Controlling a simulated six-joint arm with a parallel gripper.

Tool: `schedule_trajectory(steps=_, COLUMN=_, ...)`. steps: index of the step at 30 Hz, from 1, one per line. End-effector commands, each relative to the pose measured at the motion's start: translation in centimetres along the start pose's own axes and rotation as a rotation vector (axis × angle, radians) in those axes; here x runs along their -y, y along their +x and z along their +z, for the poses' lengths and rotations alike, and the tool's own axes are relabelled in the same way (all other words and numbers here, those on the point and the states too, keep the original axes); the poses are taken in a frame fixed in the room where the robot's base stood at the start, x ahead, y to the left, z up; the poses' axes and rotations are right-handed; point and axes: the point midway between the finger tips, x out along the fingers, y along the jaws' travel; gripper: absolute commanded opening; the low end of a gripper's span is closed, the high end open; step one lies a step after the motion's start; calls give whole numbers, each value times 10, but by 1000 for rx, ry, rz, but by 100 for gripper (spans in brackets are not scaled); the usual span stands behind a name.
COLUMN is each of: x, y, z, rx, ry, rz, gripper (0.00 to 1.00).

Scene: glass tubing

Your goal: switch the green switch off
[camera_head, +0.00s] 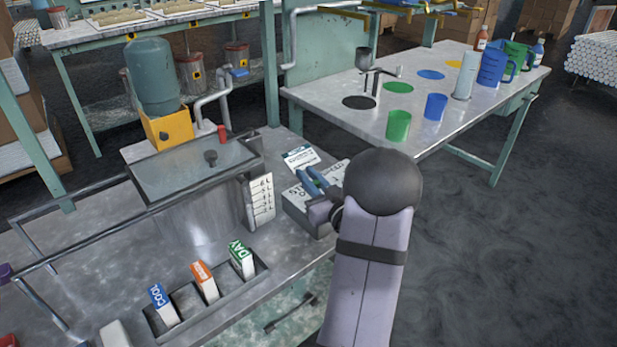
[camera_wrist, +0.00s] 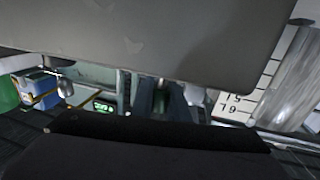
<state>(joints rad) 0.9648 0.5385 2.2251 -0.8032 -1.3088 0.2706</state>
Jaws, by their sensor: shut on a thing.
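The green switch (camera_head: 242,258), a white block with a green top reading DAY, stands in the rightmost slot of a recessed panel (camera_head: 187,335) on the metal bench. It leans somewhat. My gripper (camera_head: 313,183) has blue fingers and is behind and to the right of the switch, apart from it, over a grey-white box with lettering (camera_head: 296,207). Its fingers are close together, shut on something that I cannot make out. In the wrist view a large grey surface and a dark surface fill most of the picture, and I cannot identify the switch there.
An orange switch (camera_head: 204,281) and a blue switch (camera_head: 162,306) share the panel. A glass-topped tank (camera_head: 195,170) with a level scale (camera_head: 261,200) stands behind. A bench with cups (camera_head: 398,125) is at the back right. The floor at right is clear.

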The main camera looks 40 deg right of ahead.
Motion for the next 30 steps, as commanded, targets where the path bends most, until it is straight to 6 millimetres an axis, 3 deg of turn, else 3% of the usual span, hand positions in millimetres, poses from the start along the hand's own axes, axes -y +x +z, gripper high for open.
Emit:
schedule_trajectory(steps=17, x=-1, y=-6, z=-4, rx=-99, ry=20, rz=1, gripper=0)
schedule_trajectory(steps=18, x=-1, y=-6, z=-4, rx=-99, ry=20, rz=1, gripper=19)
schedule_trajectory(steps=20, x=-1, y=-6, z=-4, rx=-99, ry=20, rz=1, gripper=33)
schedule_trajectory(steps=30, x=-1, y=-7, z=-3, rx=-98, ry=20, rz=1, gripper=33)
